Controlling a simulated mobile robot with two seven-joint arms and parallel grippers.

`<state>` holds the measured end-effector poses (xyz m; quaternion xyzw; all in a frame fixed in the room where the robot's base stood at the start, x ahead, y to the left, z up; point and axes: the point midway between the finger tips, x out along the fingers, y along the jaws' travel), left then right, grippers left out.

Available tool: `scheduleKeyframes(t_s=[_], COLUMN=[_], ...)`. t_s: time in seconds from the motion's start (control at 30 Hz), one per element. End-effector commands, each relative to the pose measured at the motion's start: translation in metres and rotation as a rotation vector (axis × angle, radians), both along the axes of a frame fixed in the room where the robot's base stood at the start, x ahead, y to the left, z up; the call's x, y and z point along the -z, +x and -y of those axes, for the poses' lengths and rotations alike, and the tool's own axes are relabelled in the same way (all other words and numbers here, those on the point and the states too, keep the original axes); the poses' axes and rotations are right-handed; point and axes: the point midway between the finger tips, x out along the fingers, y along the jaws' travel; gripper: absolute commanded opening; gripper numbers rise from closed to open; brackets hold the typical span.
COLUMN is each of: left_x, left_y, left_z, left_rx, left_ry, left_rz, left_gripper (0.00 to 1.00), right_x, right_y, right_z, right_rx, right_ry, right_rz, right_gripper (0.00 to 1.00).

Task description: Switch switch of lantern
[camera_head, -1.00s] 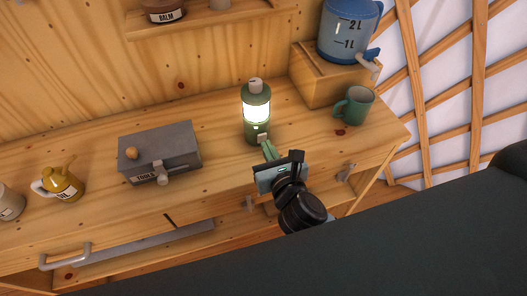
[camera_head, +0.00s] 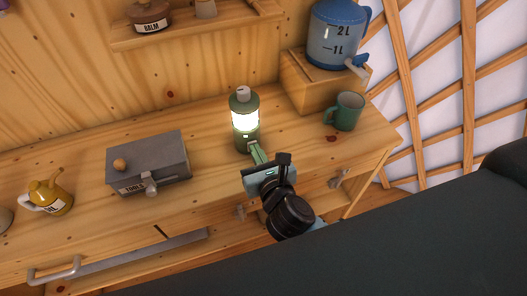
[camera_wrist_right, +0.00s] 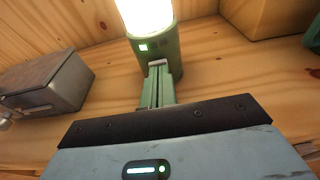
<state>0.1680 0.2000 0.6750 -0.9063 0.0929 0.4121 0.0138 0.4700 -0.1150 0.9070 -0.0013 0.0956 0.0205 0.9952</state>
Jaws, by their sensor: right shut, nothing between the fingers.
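The green lantern (camera_head: 245,121) stands upright on the wooden counter, its lamp section glowing bright white. It also shows in the right wrist view (camera_wrist_right: 163,45), with a small lit green square on the front of its base. My right gripper (camera_head: 254,147) is shut and empty, its green fingertips at the front of the lantern's base. In the right wrist view the fingertips (camera_wrist_right: 158,68) overlap the lower front of the base, just below and right of the lit square; whether they touch it I cannot tell. My left gripper is in neither view.
A grey tool box (camera_head: 150,162) and a yellow oil pot (camera_head: 50,197) stand left of the lantern. A green mug (camera_head: 344,111) and a blue dispenser on a wooden box (camera_head: 303,85) stand to the right. Drawer handles line the counter front.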

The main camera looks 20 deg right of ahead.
Motion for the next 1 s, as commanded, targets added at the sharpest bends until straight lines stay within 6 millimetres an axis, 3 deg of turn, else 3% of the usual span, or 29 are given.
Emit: scheduleKeyframes(t_s=[0.1, 0.37, 0.8, 1.0], left_x=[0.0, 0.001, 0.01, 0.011], left_y=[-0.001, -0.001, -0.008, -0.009], left_z=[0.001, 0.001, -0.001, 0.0], left_rx=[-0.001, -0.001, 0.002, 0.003], left_ry=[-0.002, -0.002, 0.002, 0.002], left_rz=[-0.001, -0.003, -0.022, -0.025], left_gripper=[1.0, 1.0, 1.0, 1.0], right_x=[-0.001, 0.0, -0.009, -0.014], right_y=[0.002, -0.001, -0.059, -0.074], right_z=[-0.009, -0.008, -0.001, 0.0], right_rx=[0.0, 0.0, 0.0, 0.0], right_ry=[0.0, 0.0, 0.002, 0.002], right_rz=[0.0, -0.001, -0.004, -0.001], right_gripper=[0.0, 0.0, 0.0, 0.0])
